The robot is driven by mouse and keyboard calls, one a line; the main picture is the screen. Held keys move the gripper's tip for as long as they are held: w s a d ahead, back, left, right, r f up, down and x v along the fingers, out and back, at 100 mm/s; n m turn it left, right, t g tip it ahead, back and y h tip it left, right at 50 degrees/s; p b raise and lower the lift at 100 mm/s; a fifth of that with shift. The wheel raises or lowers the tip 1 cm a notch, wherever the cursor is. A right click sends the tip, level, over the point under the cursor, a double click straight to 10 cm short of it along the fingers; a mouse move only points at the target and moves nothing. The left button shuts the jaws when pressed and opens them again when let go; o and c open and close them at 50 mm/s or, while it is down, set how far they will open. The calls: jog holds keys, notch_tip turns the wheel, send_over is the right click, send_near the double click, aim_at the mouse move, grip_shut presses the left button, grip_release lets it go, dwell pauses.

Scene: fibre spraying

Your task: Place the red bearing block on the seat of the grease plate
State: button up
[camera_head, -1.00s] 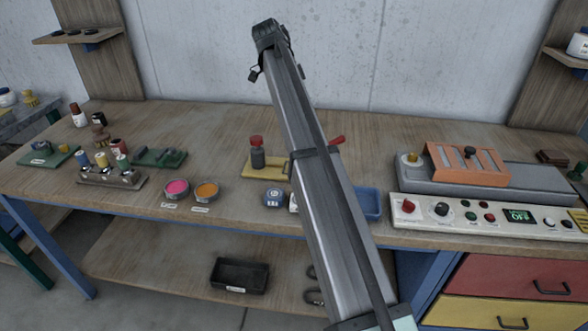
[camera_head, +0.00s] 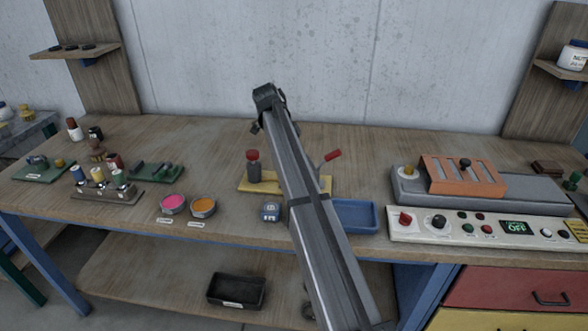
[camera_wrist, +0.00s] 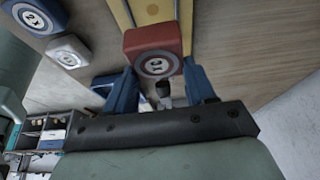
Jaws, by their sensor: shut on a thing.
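The red bearing block (camera_wrist: 152,42) is in the wrist view, between the blue fingers of my gripper (camera_wrist: 160,76). My gripper is shut on it; a round white label faces the camera. In the head view the yellow plate (camera_head: 328,184) lies mid-bench, partly behind my arm. The seat is not clear there. The red block and my gripper cannot be made out in the head view.
A red-capped grey bottle (camera_head: 254,167) and a red-handled lever (camera_head: 331,156) stand at the yellow plate. A blue block (camera_head: 270,212) sits in front; two labelled blocks also show in the wrist view (camera_wrist: 36,16). A blue tray (camera_head: 355,216) and control panel (camera_head: 470,226) lie right.

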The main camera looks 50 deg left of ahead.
jog(key=shift+f, duration=2.5)
jog(key=shift+f, duration=0.6)
jog(key=o, duration=1.4)
jog(key=shift+c, duration=0.2)
jog(key=shift+r, duration=0.3)
jog(key=v, duration=1.2)
jog(key=shift+r, duration=0.3)
